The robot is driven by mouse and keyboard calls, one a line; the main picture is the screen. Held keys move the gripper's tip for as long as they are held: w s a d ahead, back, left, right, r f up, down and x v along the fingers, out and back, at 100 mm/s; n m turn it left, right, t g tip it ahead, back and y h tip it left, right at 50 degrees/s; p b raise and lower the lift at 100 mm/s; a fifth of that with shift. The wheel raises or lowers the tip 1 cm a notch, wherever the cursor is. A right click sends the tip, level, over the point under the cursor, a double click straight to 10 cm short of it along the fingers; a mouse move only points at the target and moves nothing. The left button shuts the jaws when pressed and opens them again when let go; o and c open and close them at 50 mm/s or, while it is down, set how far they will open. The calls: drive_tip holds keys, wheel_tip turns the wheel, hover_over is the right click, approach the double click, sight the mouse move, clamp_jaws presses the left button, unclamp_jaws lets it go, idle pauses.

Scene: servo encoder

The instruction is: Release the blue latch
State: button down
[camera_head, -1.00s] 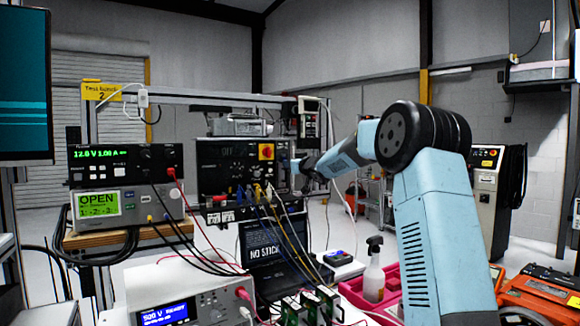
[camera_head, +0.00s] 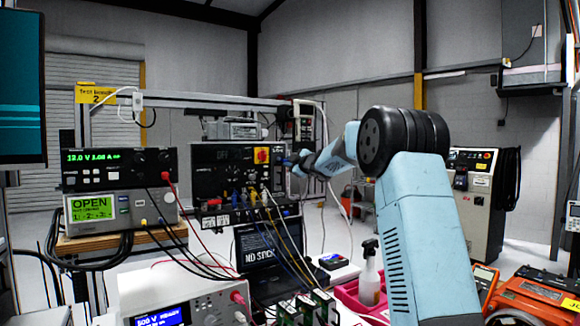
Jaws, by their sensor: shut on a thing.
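A black rack unit (camera_head: 222,179) with a red-and-yellow rotary switch (camera_head: 261,155) stands at the middle of the bench. A small blue piece, seemingly the blue latch (camera_head: 287,163), shows at its right edge. My gripper (camera_head: 292,163) is at that edge, at the end of my pale blue arm reaching in from the right. It is shut on the blue latch, as far as the small view shows. The fingers and most of the latch are too small and hidden to make out, and I cannot tell the latch's position.
Several cables hang from the unit's front over a laptop (camera_head: 258,252) reading "NO STICK". Stacked instruments (camera_head: 120,170) stand left and a white supply (camera_head: 190,292) in front.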

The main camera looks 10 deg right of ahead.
drive_tip(key=shift+a+r+n, duration=0.1)
drive_tip(key=shift+r+n, duration=0.15)
drive_tip(key=shift+n, duration=0.65)
drive_tip(key=shift+r+n, duration=0.2)
drive_tip(key=shift+n, duration=0.7)
drive_tip(key=c, duration=1.1)
unclamp_jaws()
drive_tip(key=v, duration=1.3)
drive_tip(key=shift+s, duration=0.3)
